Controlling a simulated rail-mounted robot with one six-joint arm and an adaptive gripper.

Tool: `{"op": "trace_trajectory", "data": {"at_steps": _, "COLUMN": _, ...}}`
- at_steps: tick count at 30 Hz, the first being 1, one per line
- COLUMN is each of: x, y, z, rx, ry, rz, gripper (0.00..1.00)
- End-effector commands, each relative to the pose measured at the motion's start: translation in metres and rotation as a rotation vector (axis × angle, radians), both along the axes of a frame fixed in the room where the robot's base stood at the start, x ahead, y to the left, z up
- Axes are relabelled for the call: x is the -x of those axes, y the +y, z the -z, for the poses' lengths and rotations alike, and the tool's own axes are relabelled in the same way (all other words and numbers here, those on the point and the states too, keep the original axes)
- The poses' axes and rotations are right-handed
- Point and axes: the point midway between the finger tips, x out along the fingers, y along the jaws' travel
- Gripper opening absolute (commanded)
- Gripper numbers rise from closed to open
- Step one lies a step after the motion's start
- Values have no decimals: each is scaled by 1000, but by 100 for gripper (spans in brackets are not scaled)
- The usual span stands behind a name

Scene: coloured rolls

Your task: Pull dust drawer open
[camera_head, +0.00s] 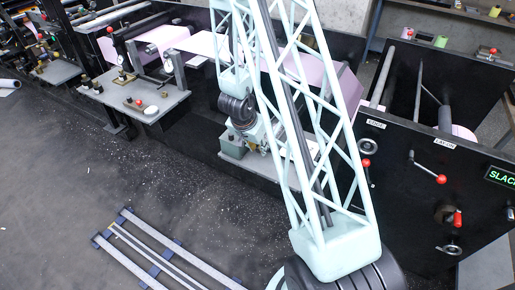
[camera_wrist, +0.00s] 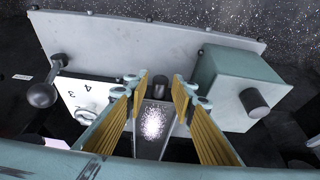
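The dust drawer (camera_wrist: 150,142) shows in the wrist view as a narrow grey tray with a pale, speckled dust pile (camera_wrist: 153,124) in it. A dark round knob (camera_wrist: 160,84) sits at its far end. My gripper (camera_wrist: 156,80) is open, with one yellow-ribbed finger on each side of the tray. Its fingertips are beside the knob, with a gap visible on both sides. I cannot tell how their height compares with the knob. In the head view my arm largely hides the gripper and the drawer.
A teal box (camera_wrist: 235,82) with a dark knob stands right of the fingers. A numbered white plate (camera_wrist: 82,95) and a ball-ended lever (camera_wrist: 45,92) are on the left. A grey plate (camera_wrist: 130,42) lies beyond. Open dark floor (camera_head: 90,170) fills the head view's left.

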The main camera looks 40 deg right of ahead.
Motion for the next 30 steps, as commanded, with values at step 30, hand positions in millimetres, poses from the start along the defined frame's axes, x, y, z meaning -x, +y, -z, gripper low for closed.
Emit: {"op": "trace_trajectory", "data": {"at_steps": 30, "x": 3, "y": 12, "z": -33, "rx": 2, "ry": -3, "rz": -1, "gripper": 28}}
